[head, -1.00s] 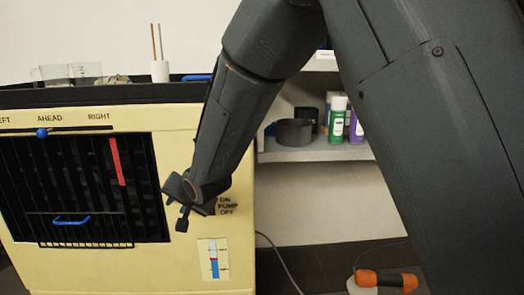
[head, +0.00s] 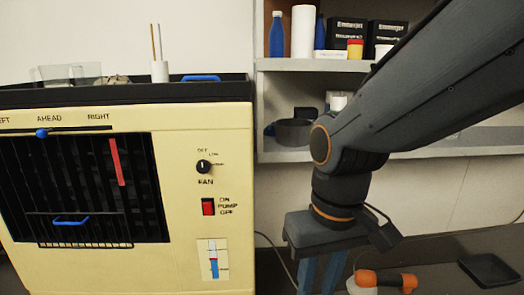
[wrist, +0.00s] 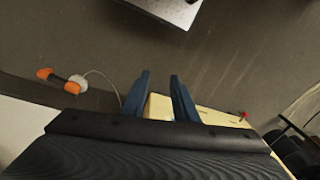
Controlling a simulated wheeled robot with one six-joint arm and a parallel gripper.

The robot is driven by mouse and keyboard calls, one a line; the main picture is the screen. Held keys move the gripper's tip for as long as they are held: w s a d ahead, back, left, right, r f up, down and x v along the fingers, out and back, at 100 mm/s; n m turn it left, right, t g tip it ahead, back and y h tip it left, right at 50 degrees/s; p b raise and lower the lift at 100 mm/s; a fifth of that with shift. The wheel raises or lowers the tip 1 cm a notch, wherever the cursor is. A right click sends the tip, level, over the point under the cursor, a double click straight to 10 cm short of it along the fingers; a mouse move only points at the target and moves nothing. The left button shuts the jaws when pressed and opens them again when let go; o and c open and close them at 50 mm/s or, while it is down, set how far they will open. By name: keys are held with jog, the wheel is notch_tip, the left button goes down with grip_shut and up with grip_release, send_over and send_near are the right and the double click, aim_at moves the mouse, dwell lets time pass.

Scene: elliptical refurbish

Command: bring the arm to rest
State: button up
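My gripper (head: 320,278) hangs pointing down to the right of the cream cooler, above the dark worktop. Its two blue fingers are apart, and the wrist view also shows the gripper (wrist: 158,88) with a gap between the fingers and nothing held. The lower ends of the fingers are cut off by the bottom of the head view. The cream cooler (head: 185,270) stands at left with a fan knob (head: 204,167), a red pump switch (head: 208,207) and a black louvre grille (head: 100,190). My gripper is apart from its front panel.
An orange-and-black handled tool (head: 383,280) lies right of my gripper; it also shows in the wrist view (wrist: 58,80). A black tray (head: 488,270) lies further right. Behind my arm is a shelf (head: 300,65) with bottles and boxes. Worktop between tool and tray is clear.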

jog(key=s+d+r+m+p, duration=0.1)
jog(key=d+r+m+p, duration=0.2)
jog(key=d+r+p, duration=0.7)
jog(key=r+p, duration=0.1)
jog(key=p, duration=0.9)
jog(key=shift+r+h, duration=0.3)
jog(key=shift+h, duration=0.1)
jog(key=shift+s, duration=0.1)
